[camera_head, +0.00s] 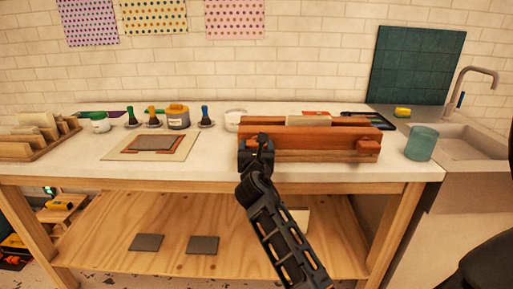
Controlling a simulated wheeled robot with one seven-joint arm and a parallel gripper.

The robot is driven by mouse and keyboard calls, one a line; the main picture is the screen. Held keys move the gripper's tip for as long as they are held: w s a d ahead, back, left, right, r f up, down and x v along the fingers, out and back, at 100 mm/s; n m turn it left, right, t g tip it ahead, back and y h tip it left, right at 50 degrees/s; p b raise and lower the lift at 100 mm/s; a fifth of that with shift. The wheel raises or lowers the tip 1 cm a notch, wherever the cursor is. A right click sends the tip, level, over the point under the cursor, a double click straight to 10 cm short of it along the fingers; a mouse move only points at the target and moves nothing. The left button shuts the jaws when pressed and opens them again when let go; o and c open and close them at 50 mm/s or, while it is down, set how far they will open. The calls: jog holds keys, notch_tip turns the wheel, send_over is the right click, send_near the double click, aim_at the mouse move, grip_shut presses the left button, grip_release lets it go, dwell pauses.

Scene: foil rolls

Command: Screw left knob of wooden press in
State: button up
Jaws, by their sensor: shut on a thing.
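The wooden press (310,153) stands at the right part of the white-topped workbench, with long reddish-brown bars and a pale block (308,120) between them at the top. Its right knob (368,149) shows at the right end of the front bar. My gripper (257,150) is at the left end of the front bar and is shut there. The left knob is hidden behind my gripper, and the gripper appears to be closed on it. My black arm reaches up from the lower middle of the view.
A teal cup (421,144) stands right of the press, before the sink (467,142). Left of the press are a white bowl (233,120), several ink pots and tools, and a board with a grey plate (156,143). A wooden rack (38,139) stands far left.

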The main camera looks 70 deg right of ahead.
jog(key=c, duration=0.4)
jog(key=shift+o, duration=0.2)
jog(key=shift+m, duration=0.3)
